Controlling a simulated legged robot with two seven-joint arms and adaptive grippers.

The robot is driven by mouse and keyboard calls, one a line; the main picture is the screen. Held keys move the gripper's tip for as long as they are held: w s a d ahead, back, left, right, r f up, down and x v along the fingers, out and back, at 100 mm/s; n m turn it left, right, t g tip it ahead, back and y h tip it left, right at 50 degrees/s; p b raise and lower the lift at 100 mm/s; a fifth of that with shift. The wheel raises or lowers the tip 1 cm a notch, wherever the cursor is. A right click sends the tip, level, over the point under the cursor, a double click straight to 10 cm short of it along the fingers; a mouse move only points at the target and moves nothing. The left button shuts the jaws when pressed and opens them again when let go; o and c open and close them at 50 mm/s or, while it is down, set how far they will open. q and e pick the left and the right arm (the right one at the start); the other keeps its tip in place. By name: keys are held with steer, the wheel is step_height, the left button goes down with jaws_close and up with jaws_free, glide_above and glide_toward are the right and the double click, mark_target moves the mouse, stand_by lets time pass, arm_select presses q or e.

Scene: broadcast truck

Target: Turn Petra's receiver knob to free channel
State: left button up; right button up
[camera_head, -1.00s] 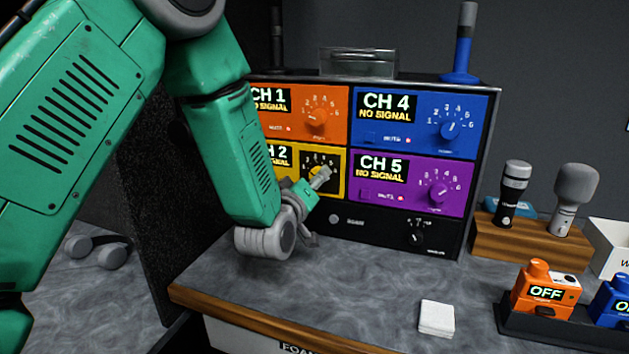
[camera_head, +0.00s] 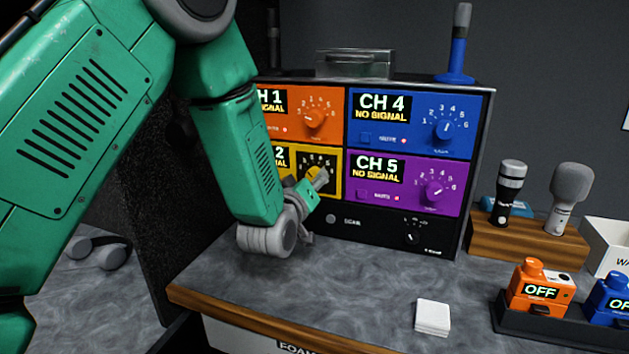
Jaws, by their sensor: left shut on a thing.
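The receiver rack stands at the back of the counter with orange (camera_head: 335,97), blue (camera_head: 468,136), yellow (camera_head: 335,189) and purple (camera_head: 451,200) panels. The blue panel reads CH 4 and the purple one CH 5, both NO SIGNAL. The orange and yellow displays are partly hidden by my left arm. The yellow knob (camera_head: 313,173) shows just behind my left gripper (camera_head: 318,181), whose fingers are shut at it. The exact contact is hard to see. Which panel is Petra's cannot be read here. My right gripper is not in view.
A wooden stand (camera_head: 527,243) holds two microphones to the right. A dark tray (camera_head: 530,326) with orange (camera_head: 541,287) and blue (camera_head: 611,300) packs marked OFF is at front right. White pads (camera_head: 432,317) lie on the counter. The counter middle is clear.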

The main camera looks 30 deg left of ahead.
arm_select(q)
steer(key=o, duration=0.9)
steer(key=shift+a+r, duration=0.1)
steer(key=shift+r, duration=0.05)
steer(key=shift+o, duration=1.1)
steer(key=shift+a, duration=0.1)
steer(key=v, duration=1.1)
steer(key=shift+s, duration=0.4)
